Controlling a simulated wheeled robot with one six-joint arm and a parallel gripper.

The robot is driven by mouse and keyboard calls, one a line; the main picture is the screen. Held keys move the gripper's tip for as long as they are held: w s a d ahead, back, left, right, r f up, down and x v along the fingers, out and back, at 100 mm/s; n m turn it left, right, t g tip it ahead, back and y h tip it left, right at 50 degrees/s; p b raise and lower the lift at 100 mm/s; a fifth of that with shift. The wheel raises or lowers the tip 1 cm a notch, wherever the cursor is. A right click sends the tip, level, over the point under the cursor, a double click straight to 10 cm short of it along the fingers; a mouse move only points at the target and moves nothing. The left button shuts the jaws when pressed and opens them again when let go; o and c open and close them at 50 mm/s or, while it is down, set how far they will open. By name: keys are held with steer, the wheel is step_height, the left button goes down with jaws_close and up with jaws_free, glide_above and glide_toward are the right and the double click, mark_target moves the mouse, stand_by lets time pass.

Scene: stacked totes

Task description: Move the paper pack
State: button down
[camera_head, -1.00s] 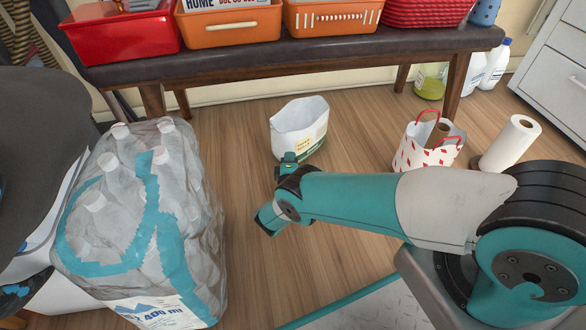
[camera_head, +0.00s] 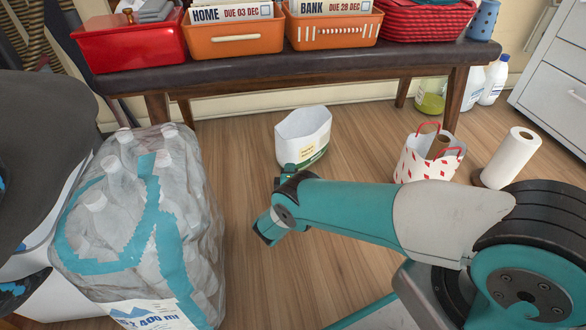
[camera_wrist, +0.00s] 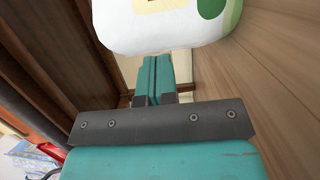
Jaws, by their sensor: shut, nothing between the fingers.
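The likely paper pack is a white, open-topped paper bag (camera_head: 303,137) with a yellow label and a green lower edge. It stands upright on the wooden floor in front of the bench. In the wrist view its white and green side (camera_wrist: 160,22) fills the top edge, and the rest is cut off. My gripper (camera_wrist: 153,62) is shut and empty, its two teal fingers together and pointing at the bag. In the head view my gripper (camera_head: 289,168) is at the bag's near side, partly hidden by my wrist. I cannot tell whether it touches the bag.
A dark bench (camera_head: 340,62) carrying baskets stands behind. A wrapped bottle pack (camera_head: 140,225) is at the left. A red-patterned bag (camera_head: 425,160) and a paper roll (camera_head: 511,157) stand at the right. The floor around the white bag is clear.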

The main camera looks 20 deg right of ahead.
steer(key=shift+p+v, duration=3.3)
steer(key=shift+v, duration=1.8)
steer(key=shift+a, duration=0.15)
